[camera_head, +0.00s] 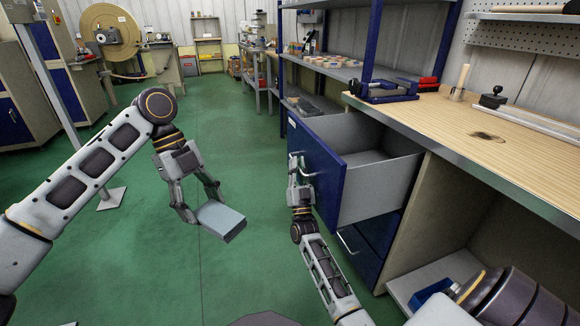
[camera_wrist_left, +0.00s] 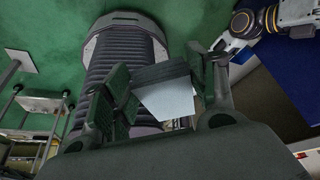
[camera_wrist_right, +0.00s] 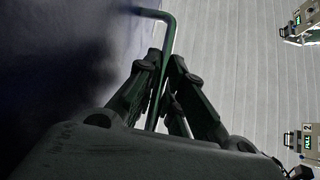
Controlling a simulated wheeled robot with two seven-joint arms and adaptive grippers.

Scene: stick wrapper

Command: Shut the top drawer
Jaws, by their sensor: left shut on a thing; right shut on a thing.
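The top drawer (camera_head: 330,180) has a blue front and stands pulled out from under the wooden worktop. Its grey inside (camera_head: 372,158) looks empty where I can see it. My right gripper (camera_head: 299,172) is at the drawer's front, shut on the bar handle (camera_wrist_right: 166,35), which passes between its fingers in the right wrist view. My left gripper (camera_head: 204,208) is shut on a small grey-white box (camera_head: 221,221) and holds it over the floor, left of the drawer and apart from it. The box also shows in the left wrist view (camera_wrist_left: 168,98).
A closed lower blue drawer (camera_head: 372,235) with its own handle sits beneath. The wooden worktop (camera_head: 480,130) carries a blue-and-red tool (camera_head: 390,90) and a black-knobbed item (camera_head: 493,98). A blue-framed shelf stands behind. The green floor (camera_head: 150,245) on the left is largely clear.

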